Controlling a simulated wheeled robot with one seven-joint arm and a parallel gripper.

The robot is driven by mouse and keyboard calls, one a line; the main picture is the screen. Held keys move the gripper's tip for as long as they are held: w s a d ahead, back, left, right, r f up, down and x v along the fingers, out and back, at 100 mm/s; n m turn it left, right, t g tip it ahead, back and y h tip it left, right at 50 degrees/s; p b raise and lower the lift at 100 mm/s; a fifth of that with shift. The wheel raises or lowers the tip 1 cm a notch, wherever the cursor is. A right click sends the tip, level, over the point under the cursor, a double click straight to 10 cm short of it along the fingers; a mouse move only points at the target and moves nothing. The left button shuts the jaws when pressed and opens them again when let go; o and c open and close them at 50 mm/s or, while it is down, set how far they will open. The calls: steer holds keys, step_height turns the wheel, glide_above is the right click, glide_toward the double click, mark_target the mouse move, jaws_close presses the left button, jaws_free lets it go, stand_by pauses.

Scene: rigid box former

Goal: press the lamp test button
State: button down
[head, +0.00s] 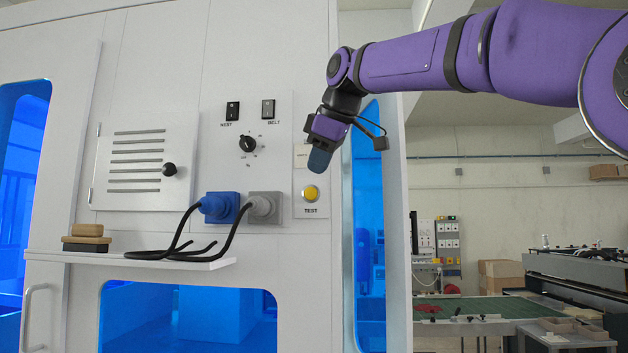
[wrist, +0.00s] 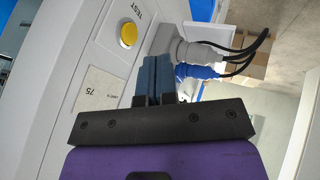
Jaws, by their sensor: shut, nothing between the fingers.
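The lamp test button is a round yellow button (head: 310,193) on the white machine panel, with the word TEST below it. It also shows in the wrist view (wrist: 128,34), up and to the left of my fingers. My gripper (head: 318,165) is in front of the panel, just above and slightly right of the button in the head view. In the wrist view the blue fingers (wrist: 157,75) are together, with nothing between them. The fingertips appear apart from the button. The button is not hidden in either view.
A blue plug (head: 220,207) and a grey plug (head: 265,207) with black cables stick out left of the button. A small shelf (head: 130,258) carries stacked blocks. Two rocker switches and a black knob (head: 247,145) sit higher. The space right of the panel is open.

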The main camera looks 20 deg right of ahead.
steer(key=v, duration=0.5)
steer(key=shift+s, duration=0.1)
steer(key=shift+f, duration=0.1)
stand_by(0.6)
steer(key=s+d+f+m, duration=0.2)
steer(key=s+f+m, duration=0.2)
steer(key=s+f, duration=0.4)
steer(key=s+d+f+m+g+h, duration=0.1)
steer(key=s+f, duration=0.6)
steer(key=f, duration=1)
steer(key=s+d+f+m+g, duration=0.1)
steer(key=s+d+f+m, duration=0.3)
steer(key=f, duration=0.9)
steer(key=s+m, duration=0.2)
steer(key=s, duration=0.2)
steer(key=shift+s+f+m+h, duration=0.3)
steer(key=shift+s, duration=0.1)
steer(key=shift+d, duration=0.1)
